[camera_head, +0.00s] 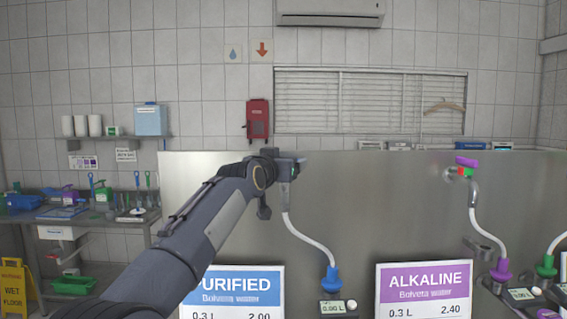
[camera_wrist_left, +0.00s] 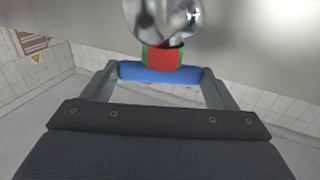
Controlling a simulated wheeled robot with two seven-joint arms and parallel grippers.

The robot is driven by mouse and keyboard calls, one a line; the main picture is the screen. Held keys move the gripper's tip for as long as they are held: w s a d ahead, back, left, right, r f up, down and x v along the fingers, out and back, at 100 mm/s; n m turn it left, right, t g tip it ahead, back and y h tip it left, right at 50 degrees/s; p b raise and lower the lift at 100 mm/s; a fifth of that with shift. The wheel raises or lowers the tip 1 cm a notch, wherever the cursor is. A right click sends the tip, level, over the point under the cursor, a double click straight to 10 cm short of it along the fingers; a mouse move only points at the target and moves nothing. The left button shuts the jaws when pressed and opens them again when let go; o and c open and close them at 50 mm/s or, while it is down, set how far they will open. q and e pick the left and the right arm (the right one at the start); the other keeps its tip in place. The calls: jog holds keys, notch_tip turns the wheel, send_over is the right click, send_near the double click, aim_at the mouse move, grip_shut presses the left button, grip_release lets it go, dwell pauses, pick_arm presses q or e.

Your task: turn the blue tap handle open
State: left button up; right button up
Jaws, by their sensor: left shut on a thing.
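The blue tap handle (camera_wrist_left: 160,74) lies crosswise between the two fingers of my left gripper (camera_wrist_left: 158,70) in the left wrist view. The gripper is shut on it, one finger at each end. Above the handle is a collar (camera_wrist_left: 162,57), red in the middle with green edges. A shiny metal tap body (camera_wrist_left: 160,20) is above that. In the head view my left gripper (camera_head: 286,167) is at the top of the purified-water tap and hides the blue handle. A white hose (camera_head: 305,238) runs down from this tap to a blue nozzle (camera_head: 331,277). My right gripper is not in view.
A steel panel (camera_head: 380,200) stands behind the taps. A purple-handled tap (camera_head: 466,161) is to the right, with a green nozzle (camera_head: 546,266) farther right. Purified (camera_head: 232,290) and alkaline (camera_head: 423,290) signs stand below. A cluttered side table (camera_head: 85,222) is at left.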

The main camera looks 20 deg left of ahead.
pick_arm(q)
jog(key=shift+w+a+m+g+h, duration=0.15)
jog(key=shift+m+g+h, duration=0.3)
jog(key=shift+m+h, duration=1.1)
jog(key=shift+s+a+m+g+h, duration=0.15)
jog(key=shift+m+g+h, duration=0.55)
jog(key=shift+h, duration=1.5)
jog(key=shift+w+a+m+g+h, duration=0.15)
jog(key=shift+a+m+g+h, duration=0.1)
jog(key=shift+m+h, duration=1.4)
jog(key=shift+f+h, duration=0.15)
jog(key=shift+h, duration=0.45)
jog(key=o, duration=0.9)
jog(key=shift+o, duration=0.2)
jog(key=shift+y, duration=0.3)
